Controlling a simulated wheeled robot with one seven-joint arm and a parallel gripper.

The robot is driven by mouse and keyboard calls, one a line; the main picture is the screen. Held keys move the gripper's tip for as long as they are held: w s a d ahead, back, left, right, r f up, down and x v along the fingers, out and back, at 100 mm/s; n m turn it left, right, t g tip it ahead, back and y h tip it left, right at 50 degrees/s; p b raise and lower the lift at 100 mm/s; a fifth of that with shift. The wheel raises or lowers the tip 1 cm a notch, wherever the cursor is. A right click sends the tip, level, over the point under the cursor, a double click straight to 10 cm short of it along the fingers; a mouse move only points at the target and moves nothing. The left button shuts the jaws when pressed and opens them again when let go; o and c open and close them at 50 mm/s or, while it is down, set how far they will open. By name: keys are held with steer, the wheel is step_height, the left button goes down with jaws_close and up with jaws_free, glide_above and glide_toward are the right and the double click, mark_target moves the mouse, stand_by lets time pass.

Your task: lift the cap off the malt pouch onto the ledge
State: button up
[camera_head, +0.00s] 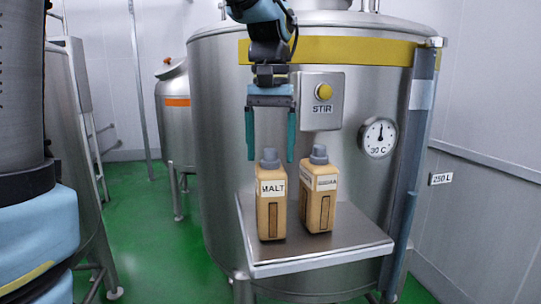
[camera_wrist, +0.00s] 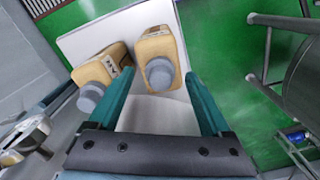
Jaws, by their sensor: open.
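The malt pouch (camera_head: 272,213), tan with a MALT label, stands upright on the steel ledge (camera_head: 325,262) on the tank's front. Its grey cap (camera_head: 269,158) is on top. My gripper (camera_head: 270,159) points down with its teal fingers apart, one on each side of the cap in the picture. In the wrist view the malt pouch (camera_wrist: 156,44) is the right one of two, and its cap (camera_wrist: 160,74) shows between the open fingertips (camera_wrist: 159,76). Neither finger appears to touch it; exact height is hard to tell. The ledge (camera_wrist: 120,32) shows pale there.
A second tan pouch (camera_head: 319,207) with a grey cap (camera_head: 318,154) stands close on the right. Behind are the large tank (camera_head: 222,130), the STIR button box (camera_head: 323,101) and a dial (camera_head: 378,138). The ledge's front and right parts are bare.

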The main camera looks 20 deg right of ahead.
steer(key=shift+f, duration=0.3)
jaws_close()
stand_by(0.5)
